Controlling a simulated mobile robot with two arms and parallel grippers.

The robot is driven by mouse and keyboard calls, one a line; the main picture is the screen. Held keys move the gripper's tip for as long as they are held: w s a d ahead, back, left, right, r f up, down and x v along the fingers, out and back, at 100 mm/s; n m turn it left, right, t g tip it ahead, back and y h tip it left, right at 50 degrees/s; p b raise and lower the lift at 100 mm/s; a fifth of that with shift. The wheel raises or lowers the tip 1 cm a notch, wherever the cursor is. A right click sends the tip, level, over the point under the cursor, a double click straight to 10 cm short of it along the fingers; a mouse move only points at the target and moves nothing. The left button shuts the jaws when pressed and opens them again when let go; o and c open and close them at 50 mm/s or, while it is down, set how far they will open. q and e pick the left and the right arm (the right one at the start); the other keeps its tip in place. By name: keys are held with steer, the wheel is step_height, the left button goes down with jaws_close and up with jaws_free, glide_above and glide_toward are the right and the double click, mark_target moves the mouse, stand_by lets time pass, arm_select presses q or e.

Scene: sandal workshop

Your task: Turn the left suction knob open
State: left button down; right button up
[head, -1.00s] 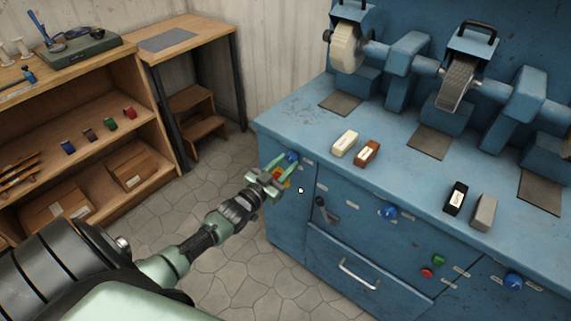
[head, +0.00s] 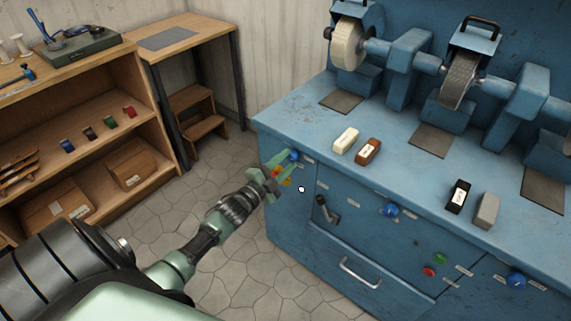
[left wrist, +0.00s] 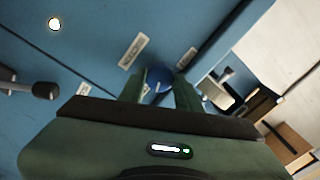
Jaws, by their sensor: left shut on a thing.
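The left blue knob (head: 294,155) is on the front of the blue cabinet, near its left corner under the worktop edge. My left gripper (head: 286,164) reaches it from the lower left, and its green fingers are shut on the knob. In the left wrist view the round blue knob (left wrist: 159,77) sits between the two fingers (left wrist: 162,92), partly hidden by them. I cannot read the knob's angle. My right gripper is in neither view.
Other blue knobs, one in the middle (head: 391,209) and one at the right (head: 516,280), are on the cabinet front. A black lever (head: 325,210) and a drawer handle (head: 360,272) stick out nearby. Polishing bars (head: 346,140) lie on the worktop. Tiled floor (head: 215,165) is clear.

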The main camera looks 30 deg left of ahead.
arm_select(q)
steer(key=shift+m+b, duration=0.55)
steer(key=shift+m, duration=1.45)
steer(key=c, duration=1)
jaws_free()
steer(key=shift+s, duration=0.1)
steer(key=shift+s+f, duration=0.1)
steer(key=shift+s, duration=0.3)
steer(key=s, duration=0.6)
steer(key=shift+s+a, duration=0.3)
steer(key=shift+s, duration=0.1)
